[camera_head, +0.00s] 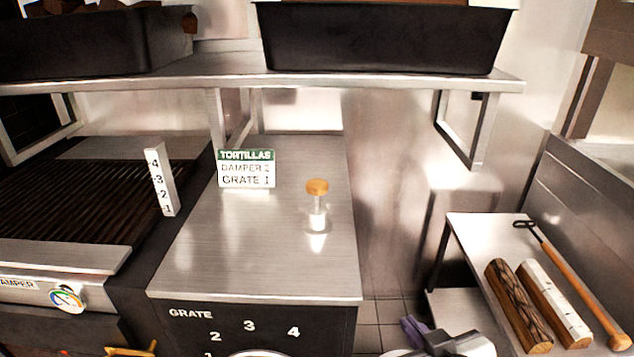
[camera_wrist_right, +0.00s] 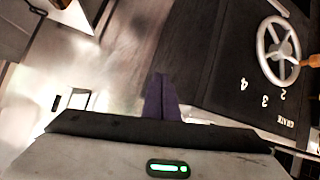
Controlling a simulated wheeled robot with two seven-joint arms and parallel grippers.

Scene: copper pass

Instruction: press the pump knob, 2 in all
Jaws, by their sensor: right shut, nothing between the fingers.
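The pump knob (camera_head: 317,187) is a round wooden-coloured cap on a thin metal stem with a white collar. It stands upright on the steel counter (camera_head: 260,265), right of the middle. My right gripper (camera_head: 410,326) is low at the bottom edge of the head view, in front of and below the counter, well apart from the knob. Its purple fingers (camera_wrist_right: 161,98) are shut and empty in the right wrist view. The knob does not show in the wrist view. My left gripper is not in view.
A sign (camera_head: 246,168) reads "TORTILLAS, DAMPER 2, GRATE 1". A grill (camera_head: 75,200) with a numbered white post (camera_head: 160,182) lies left. A shelf (camera_head: 240,68) with black bins overhangs the back. Logs (camera_head: 518,305) and a poker lie right. A handwheel (camera_wrist_right: 278,50) is on the counter's front.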

